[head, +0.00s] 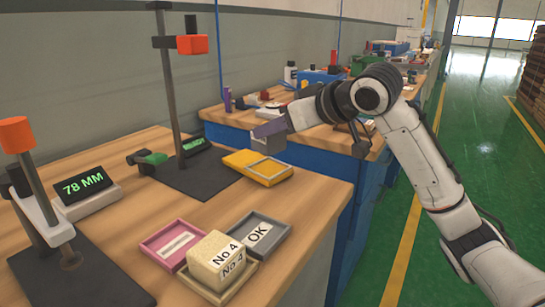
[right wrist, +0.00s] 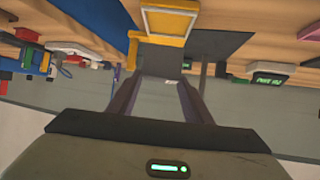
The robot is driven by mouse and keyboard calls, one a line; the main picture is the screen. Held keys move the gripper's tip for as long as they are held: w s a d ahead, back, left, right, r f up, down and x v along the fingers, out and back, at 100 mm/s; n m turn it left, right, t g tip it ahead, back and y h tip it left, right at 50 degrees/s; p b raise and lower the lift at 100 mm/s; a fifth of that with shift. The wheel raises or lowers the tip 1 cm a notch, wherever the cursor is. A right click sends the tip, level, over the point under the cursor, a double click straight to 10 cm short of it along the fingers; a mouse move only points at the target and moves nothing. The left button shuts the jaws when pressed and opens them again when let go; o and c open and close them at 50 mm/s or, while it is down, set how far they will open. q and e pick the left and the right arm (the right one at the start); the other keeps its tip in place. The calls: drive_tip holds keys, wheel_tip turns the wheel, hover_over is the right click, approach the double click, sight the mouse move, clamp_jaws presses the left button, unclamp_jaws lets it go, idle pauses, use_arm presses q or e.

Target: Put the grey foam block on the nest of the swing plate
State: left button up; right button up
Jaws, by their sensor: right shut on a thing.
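My right gripper (head: 268,132) reaches in from the right and is shut on a grey block (head: 268,145), which it holds in the air just above and behind a yellow plate. The block also shows between the fingertips in the right wrist view (right wrist: 161,60). The yellow plate (head: 240,158) has a recessed rectangle, seemingly the nest, and sits at the right edge of a dark base (head: 195,183). The yellow plate also shows beyond the block in the right wrist view (right wrist: 163,39). The block appears apart from the plate. My left gripper is not in view.
In front lie pink (head: 165,236) and grey OK (head: 272,226) trays, and a tan No.4 block (head: 215,258). A "78 MM" display (head: 84,187) stands left.

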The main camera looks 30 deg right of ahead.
sight(278, 146)
drive_tip(key=shift+f+b, duration=0.85)
drive_tip(key=shift+f, duration=1.45)
drive_tip(key=shift+f, duration=0.15)
drive_tip(key=o, duration=1)
drive_tip(key=shift+o, duration=0.2)
drive_tip(key=shift+r, duration=0.25)
drive_tip(key=p+v, duration=0.1)
drive_tip(key=v, duration=1.1)
drive_tip(key=shift+f, duration=0.1)
